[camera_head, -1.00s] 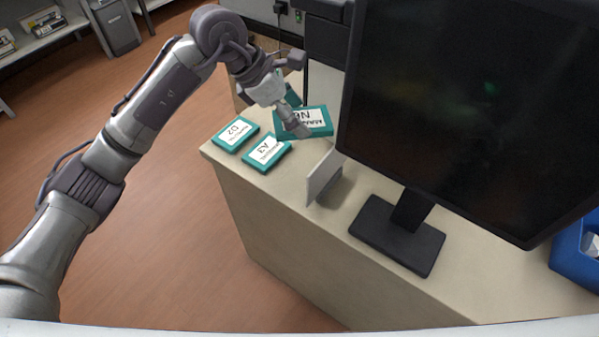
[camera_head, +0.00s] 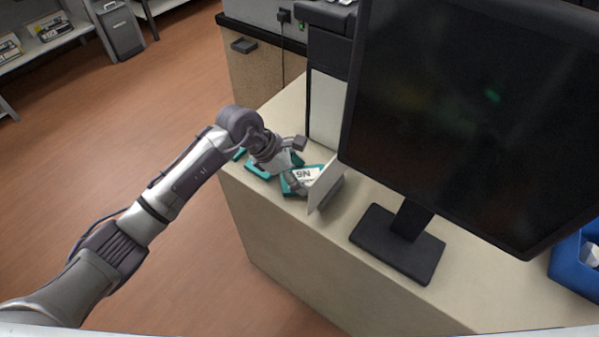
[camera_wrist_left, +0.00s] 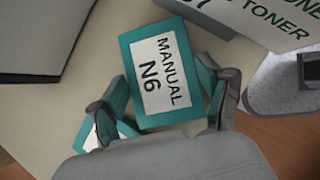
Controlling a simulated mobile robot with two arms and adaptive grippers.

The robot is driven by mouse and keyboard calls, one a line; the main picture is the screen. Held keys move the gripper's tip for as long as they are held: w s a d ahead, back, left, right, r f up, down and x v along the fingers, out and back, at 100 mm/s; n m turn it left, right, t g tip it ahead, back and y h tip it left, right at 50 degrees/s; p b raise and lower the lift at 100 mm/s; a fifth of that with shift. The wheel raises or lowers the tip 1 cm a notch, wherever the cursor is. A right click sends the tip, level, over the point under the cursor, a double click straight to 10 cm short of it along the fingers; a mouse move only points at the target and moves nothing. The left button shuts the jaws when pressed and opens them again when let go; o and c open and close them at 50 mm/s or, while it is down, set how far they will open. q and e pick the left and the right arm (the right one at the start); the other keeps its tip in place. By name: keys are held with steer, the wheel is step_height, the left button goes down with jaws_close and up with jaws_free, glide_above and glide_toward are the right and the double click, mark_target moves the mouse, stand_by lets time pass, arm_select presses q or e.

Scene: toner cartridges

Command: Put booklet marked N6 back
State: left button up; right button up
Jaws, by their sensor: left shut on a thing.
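The teal booklet (camera_head: 310,174) with a white label marked N6 is in my left gripper (camera_head: 290,180), low over the near left end of the beige counter. In the left wrist view the N6 booklet (camera_wrist_left: 158,75) lies between the two fingers, its label reading MANUAL N6. I cannot tell whether it touches the counter. In the head view, another teal booklet (camera_head: 258,169) lies behind and left of the gripper, mostly hidden by it. A teal edge of a further one (camera_head: 240,154) shows beside the wrist. My right gripper is not in view.
A blue bin (camera_head: 575,262) is at the right edge. Lettering reading TONER (camera_wrist_left: 285,22) shows in the wrist view.

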arm_select(q)
steer(key=o, duration=1.2)
steer(key=shift+c, duration=0.2)
steer(key=v, duration=1.2)
steer(key=shift+b, duration=0.3)
